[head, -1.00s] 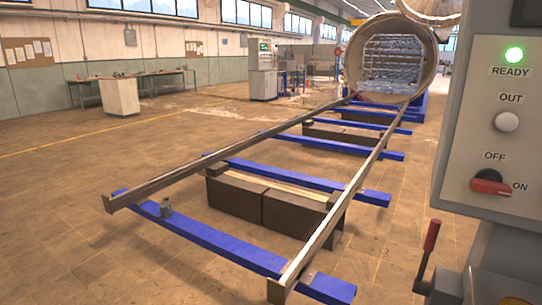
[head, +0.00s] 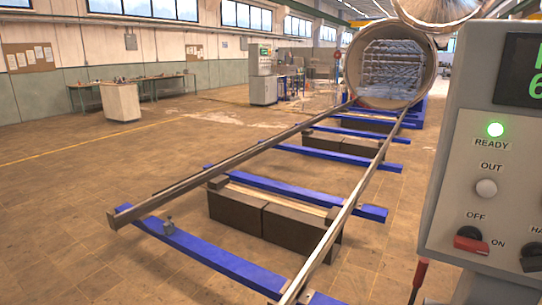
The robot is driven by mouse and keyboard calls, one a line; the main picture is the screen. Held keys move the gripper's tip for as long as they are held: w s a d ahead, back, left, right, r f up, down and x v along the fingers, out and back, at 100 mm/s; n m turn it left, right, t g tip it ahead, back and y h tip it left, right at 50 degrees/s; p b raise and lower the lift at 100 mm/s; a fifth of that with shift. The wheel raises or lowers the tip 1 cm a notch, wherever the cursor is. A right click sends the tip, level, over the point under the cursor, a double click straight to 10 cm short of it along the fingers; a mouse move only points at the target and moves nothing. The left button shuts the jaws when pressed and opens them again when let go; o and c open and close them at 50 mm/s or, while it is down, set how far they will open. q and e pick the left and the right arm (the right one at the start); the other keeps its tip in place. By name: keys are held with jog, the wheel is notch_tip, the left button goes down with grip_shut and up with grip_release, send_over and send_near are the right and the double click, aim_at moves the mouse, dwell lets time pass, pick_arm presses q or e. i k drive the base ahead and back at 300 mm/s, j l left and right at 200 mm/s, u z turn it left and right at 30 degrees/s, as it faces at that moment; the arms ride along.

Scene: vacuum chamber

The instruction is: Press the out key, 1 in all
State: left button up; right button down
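The OUT key (head: 486,188) is a round, pale button on the grey control panel (head: 455,170) at the right of the head view. Its label OUT stands just above it. Below the key is a red OFF/ON rotary switch (head: 471,241). Neither of my grippers shows in the head view, and nothing touches the key.
Two long rails (head: 330,228) on blue cross-beams (head: 215,250) run back to the open round chamber (head: 390,62). A red-handled lever (head: 419,275) stands below the panel. A white cabinet (head: 121,102) stands far left.

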aim_at(486, 188)
jog(key=z, duration=1.55)
